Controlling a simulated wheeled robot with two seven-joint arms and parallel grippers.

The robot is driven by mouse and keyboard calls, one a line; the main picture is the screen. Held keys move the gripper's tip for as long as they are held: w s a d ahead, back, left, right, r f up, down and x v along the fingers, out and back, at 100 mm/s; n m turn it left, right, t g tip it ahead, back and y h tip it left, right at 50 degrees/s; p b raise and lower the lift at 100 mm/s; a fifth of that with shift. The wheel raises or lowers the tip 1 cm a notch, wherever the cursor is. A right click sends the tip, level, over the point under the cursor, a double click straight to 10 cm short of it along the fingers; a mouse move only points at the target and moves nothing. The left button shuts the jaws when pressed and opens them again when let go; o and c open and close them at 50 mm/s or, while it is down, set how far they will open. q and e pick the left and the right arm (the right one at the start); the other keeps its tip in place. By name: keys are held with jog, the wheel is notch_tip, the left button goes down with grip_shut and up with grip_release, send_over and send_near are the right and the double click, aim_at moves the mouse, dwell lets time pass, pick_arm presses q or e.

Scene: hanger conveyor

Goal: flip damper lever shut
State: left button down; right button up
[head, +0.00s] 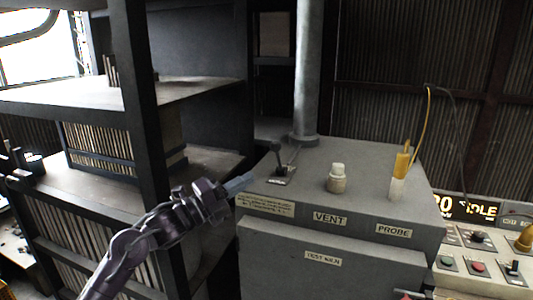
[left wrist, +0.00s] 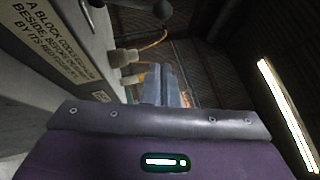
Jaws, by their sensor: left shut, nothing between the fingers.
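The damper lever (head: 278,160), a dark lever with a round black knob, stands near upright, leaning a little, on a small plate at the left of the grey box top (head: 375,165). Its label is not readable as a damper. In the left wrist view a dark knob (left wrist: 162,9) and rod show at the top edge. My left gripper (head: 239,184) is shut and empty, just left of and slightly below the lever, apart from it. Its pale fingers (left wrist: 166,86) show together in the left wrist view. My right gripper is in neither view.
A white VENT knob (head: 337,178) and a yellow-handled PROBE (head: 401,170) with a cable stand right of the lever. A metal pipe (head: 307,70) rises behind it. A dark shelf post (head: 140,110) stands at left. A control panel (head: 480,255) is at lower right.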

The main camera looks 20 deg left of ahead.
aim_at(279, 156)
pick_arm(q)
jog(key=p+x, duration=0.1)
jog(key=x, duration=0.2)
jog(key=a+p+x, duration=0.1)
jog(key=x, duration=0.1)
jog(key=w+p+x, duration=0.1)
jog(key=p+x, duration=0.1)
jog(key=x, duration=0.1)
jog(key=shift+w+a+r, duration=0.2)
jog(key=shift+w+r, duration=0.1)
jog(key=shift+w, duration=0.4)
jog(key=shift+a+r, duration=0.1)
jog(key=shift+a, duration=0.1)
